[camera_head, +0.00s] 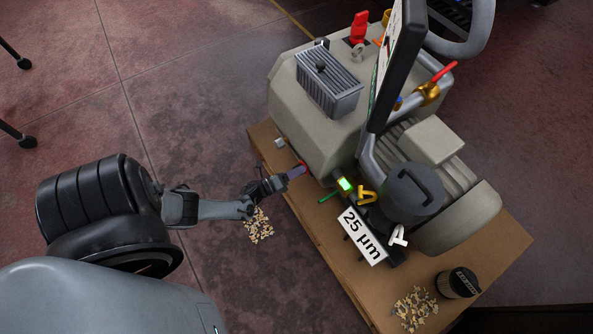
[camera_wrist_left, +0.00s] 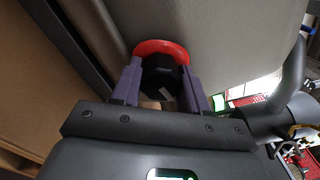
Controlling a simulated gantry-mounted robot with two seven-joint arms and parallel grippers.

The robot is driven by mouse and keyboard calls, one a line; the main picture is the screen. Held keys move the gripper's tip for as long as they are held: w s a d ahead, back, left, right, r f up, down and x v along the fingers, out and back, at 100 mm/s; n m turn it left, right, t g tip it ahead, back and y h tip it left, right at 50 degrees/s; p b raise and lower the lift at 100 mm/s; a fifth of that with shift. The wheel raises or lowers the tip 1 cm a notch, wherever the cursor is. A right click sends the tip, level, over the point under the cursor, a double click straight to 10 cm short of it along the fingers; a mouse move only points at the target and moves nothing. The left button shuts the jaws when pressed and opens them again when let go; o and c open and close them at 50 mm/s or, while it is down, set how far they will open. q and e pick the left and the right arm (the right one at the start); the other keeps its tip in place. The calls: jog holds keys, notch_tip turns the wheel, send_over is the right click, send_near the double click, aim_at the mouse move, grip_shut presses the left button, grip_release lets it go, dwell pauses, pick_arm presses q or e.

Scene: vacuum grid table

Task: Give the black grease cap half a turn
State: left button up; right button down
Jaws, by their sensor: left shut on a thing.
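The black grease cap (camera_wrist_left: 160,76) sits in front of a red ring (camera_wrist_left: 162,47) on the machine's grey side wall. My left gripper (camera_wrist_left: 166,85) is shut on the cap, with one purple finger on each side of it. In the head view the left gripper (camera_head: 299,171) reaches the lower left side of the machine, where a bit of the red ring (camera_head: 304,163) shows. The cap itself is hidden behind the fingers there. My right gripper is not in view.
The grey machine (camera_head: 312,122) stands on a brown base (camera_head: 262,141). A green-lit part (camera_head: 345,184), a "25 µm" sign (camera_head: 363,236) and a dark lidded canister (camera_head: 410,193) are right of the gripper. Debris (camera_head: 259,227) lies on the floor below my arm.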

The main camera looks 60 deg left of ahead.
pick_arm(q)
jog(key=shift+m, duration=1.4)
jog(key=o, duration=1)
jog(key=shift+o, duration=0.2)
jog(key=s+p, duration=0.2)
jog(key=s, duration=0.9)
jog(key=shift+d, duration=0.15)
